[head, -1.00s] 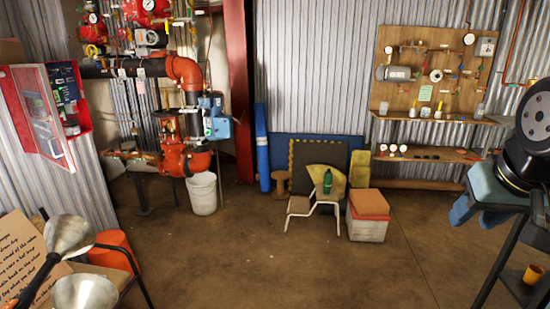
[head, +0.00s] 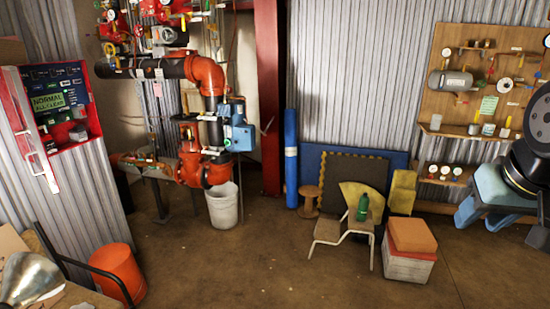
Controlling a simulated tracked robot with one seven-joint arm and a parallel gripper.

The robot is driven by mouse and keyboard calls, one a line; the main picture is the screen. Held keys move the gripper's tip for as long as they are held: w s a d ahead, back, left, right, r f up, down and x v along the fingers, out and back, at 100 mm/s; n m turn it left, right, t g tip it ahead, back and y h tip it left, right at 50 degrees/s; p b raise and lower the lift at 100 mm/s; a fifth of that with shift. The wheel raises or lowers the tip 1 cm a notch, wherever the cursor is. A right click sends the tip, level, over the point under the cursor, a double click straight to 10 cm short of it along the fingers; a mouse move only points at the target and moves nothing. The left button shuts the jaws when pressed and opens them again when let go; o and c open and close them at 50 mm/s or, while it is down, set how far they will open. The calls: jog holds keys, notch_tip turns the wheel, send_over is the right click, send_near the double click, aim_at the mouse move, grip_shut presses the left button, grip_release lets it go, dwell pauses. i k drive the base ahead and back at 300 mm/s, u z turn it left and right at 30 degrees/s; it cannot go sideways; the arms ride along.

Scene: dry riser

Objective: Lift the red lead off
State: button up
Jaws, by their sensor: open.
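I cannot make out a red lead in this view. The open red wall cabinet (head: 88,98) at the left holds a dark panel (head: 60,95) with a green display reading "NORMAL ALL CLEAR". Small parts in it are too fine to tell. My gripper (head: 482,216), with blue fingers, is at the right edge below my black wrist. Its jaws are open, with nothing seen between them. It is far across the view from the cabinet.
Orange and black riser pipes (head: 206,82) with gauges stand beyond the cabinet. A white bucket (head: 222,208), a chair (head: 340,228) and an orange-topped box (head: 410,250) stand on the floor. An orange bucket (head: 115,272) is at lower left. The middle floor is clear.

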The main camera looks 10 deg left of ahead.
aim_at(47, 138)
jog(key=u, duration=0.25)
jog(key=i, duration=1.05)
jog(key=u, duration=1)
jog(key=i, duration=0.8)
jog(key=u, duration=0.8)
jog(key=i, duration=0.45)
jog(key=u, duration=0.25)
jog(key=k, duration=0.8)
jog(key=u, duration=0.2)
jog(key=i, duration=0.8)
jog(key=z, duration=0.1)
